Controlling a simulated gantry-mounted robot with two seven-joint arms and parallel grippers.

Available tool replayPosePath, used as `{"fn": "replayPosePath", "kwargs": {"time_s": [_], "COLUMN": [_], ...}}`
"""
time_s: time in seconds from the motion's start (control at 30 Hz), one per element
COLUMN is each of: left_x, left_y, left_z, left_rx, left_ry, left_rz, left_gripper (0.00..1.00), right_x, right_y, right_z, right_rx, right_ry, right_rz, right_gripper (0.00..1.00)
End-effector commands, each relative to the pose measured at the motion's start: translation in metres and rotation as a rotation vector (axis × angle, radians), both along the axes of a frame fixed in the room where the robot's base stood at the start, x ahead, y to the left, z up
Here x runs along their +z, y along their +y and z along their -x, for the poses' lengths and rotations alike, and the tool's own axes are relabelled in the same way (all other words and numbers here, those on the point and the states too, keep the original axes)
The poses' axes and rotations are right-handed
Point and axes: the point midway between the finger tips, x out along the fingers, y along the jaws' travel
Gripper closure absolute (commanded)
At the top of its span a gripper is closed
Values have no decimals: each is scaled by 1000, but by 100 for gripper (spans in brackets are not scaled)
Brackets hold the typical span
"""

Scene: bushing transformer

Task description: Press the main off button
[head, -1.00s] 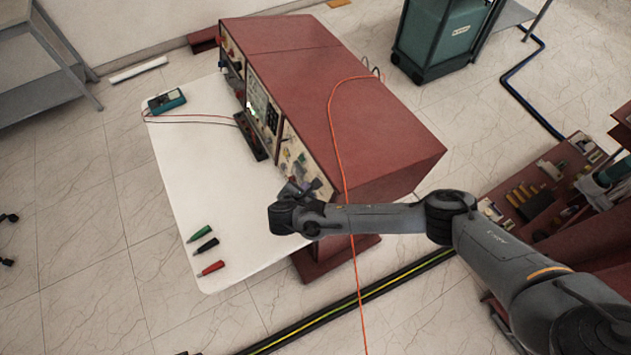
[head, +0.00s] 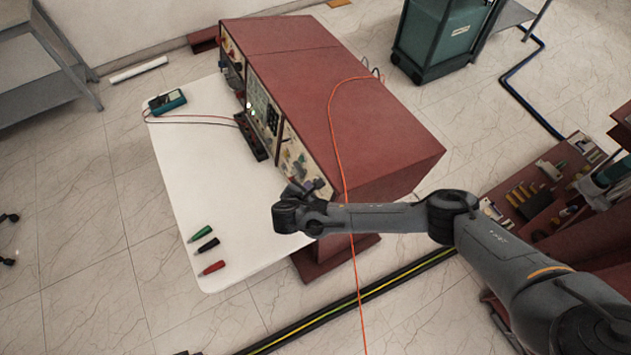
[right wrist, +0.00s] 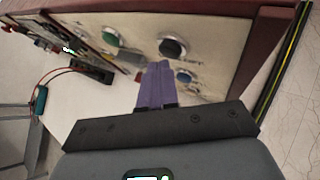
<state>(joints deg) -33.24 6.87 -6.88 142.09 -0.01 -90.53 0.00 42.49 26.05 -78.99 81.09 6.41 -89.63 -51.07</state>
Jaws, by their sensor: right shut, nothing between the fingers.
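The control panel (right wrist: 215,40) is the upright front of a red cabinet (head: 345,115) on a white table. Labels are too blurred to read, so I cannot tell which is the main off button. My right gripper (right wrist: 158,68) is shut and empty, its purple fingers pointing at the panel just below and left of the dark button. I cannot tell if the tips touch. In the head view the arm hides part of the panel's near end.
The white table (head: 185,170) holds a multimeter (head: 167,101) with leads and green, black and red probes (head: 207,244). An orange cable (head: 347,200) hangs over the cabinet and passes by my right arm. The table's middle is clear.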

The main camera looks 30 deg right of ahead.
Motion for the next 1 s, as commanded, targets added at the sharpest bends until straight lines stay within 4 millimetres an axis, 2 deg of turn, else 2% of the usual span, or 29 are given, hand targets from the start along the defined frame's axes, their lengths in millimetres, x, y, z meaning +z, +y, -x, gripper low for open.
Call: {"fn": "replayPosePath", "kwargs": {"time_s": [1.0], "left_x": [4], "left_y": [0], "left_z": [0], "left_rx": [0], "left_ry": [0], "left_rz": [0], "left_gripper": [100], "right_x": [-2], "right_y": [-9], "right_z": [0], "right_rx": [-1], "right_ry": [0], "right_rz": [1], "right_gripper": [100]}}
